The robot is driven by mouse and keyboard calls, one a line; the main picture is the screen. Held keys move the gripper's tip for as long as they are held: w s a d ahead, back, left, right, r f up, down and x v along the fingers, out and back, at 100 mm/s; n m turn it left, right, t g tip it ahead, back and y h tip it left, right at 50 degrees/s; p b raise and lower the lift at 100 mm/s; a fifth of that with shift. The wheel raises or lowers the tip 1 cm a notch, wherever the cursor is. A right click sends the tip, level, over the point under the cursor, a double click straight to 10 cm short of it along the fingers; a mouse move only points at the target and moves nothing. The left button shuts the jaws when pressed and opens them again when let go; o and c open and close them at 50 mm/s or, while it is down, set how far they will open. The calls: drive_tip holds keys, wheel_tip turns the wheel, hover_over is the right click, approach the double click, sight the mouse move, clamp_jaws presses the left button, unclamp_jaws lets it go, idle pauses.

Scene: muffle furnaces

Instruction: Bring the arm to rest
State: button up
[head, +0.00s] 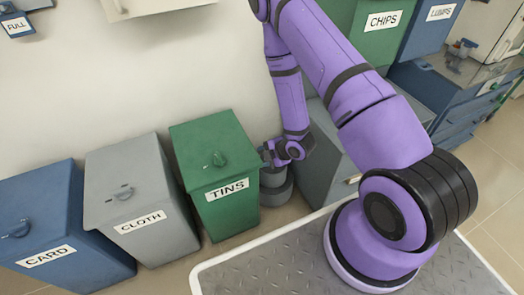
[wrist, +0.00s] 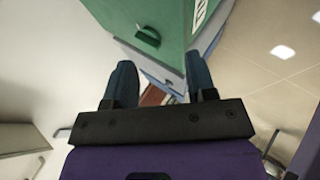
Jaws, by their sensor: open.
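My purple arm (head: 345,85) rises from its base on the deck, bends at the top edge of the head view and comes down again near the green bin marked TINS (head: 215,175). My gripper's fingers cannot be made out in the head view. In the wrist view my gripper (wrist: 161,82) is open, its two dark blue fingers apart. Nothing is seen held between them. Beyond the fingertips is a green box-like body (wrist: 165,22) with a handle and part of a label.
A grey bin marked CLOTH (head: 140,200) and a blue bin marked CARD (head: 65,225) stand left of the green bin. Green CHIPS (head: 375,45) and blue LUMPS (head: 425,35) containers are at upper right. Tiled floor (head: 490,165) is clear at the right.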

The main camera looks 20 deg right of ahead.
drive_tip(key=w+d+r+m+h, duration=0.2)
drive_tip(key=w+r+m, duration=0.1)
drive_tip(key=r, duration=1)
drive_tip(key=w+d+r+m+h, duration=0.2)
drive_tip(key=w+r+m, duration=0.15)
drive_tip(key=r, duration=0.85)
drive_tip(key=s+r+m+h, duration=0.1)
drive_tip(key=s+r+m, duration=0.5)
drive_tip(key=r, duration=0.8)
drive_tip(key=s+r+m, duration=0.2)
drive_tip(key=s+r, duration=0.3)
drive_tip(key=s, duration=0.3)
drive_tip(key=s+a+r+m+g, duration=0.1)
drive_tip(key=s+r+m, duration=0.1)
drive_tip(key=s+r, duration=0.3)
drive_tip(key=s+r+m+g, duration=0.1)
drive_tip(key=s+r+m, duration=0.2)
drive_tip(key=s, duration=0.8)
drive_tip(key=shift+v, duration=0.95)
drive_tip(key=shift+w+a, duration=0.2)
